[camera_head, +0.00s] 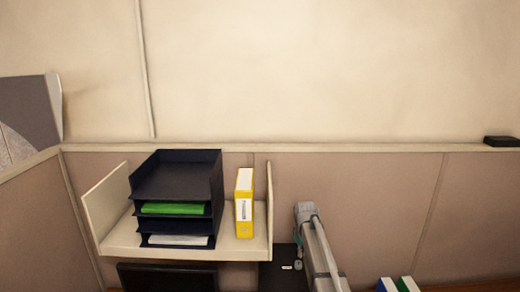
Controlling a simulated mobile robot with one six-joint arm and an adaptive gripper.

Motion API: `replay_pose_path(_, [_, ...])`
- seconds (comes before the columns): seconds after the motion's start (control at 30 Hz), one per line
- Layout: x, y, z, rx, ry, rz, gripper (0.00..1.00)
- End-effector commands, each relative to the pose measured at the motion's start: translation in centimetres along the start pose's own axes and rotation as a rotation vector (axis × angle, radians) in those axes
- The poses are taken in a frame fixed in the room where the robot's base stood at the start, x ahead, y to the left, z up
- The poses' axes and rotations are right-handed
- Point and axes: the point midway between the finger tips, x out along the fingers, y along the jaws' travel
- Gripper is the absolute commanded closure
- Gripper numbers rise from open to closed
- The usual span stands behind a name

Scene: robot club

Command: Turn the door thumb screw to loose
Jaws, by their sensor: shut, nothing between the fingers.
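I cannot make out a door or a thumb screw in the head camera view. A grey jointed tube, which looks like a link of my arm, rises from the bottom edge right of centre. My gripper cannot be seen in this view.
A cream shelf (118,240) on the partition holds a dark stacked letter tray (178,178) with green and white papers, and a yellow binder (244,205). A dark monitor-like panel (168,278) is below. Blue and green binders (396,285) stand lower right. A black box (501,141) sits on the ledge.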

Motion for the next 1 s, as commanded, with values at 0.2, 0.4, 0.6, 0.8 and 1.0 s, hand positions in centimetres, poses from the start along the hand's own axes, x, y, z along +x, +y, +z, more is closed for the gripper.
replay_pose_path(0.2, [0.0, 0.0, 0.0, 0.0, 0.0, 0.0, 1.0])
replay_pose_path(0.4, [0.1, 0.0, 0.0, 0.0, 0.0, 0.0, 1.0])
replay_pose_path(0.6, [0.8, 0.0, 0.0, 0.0, 0.0, 0.0, 1.0])
replay_pose_path(0.8, [2.2, 0.0, 0.0, 0.0, 0.0, 0.0, 1.0])
replay_pose_path(1.0, [3.9, 0.0, 0.0, 0.0, 0.0, 0.0, 1.0])
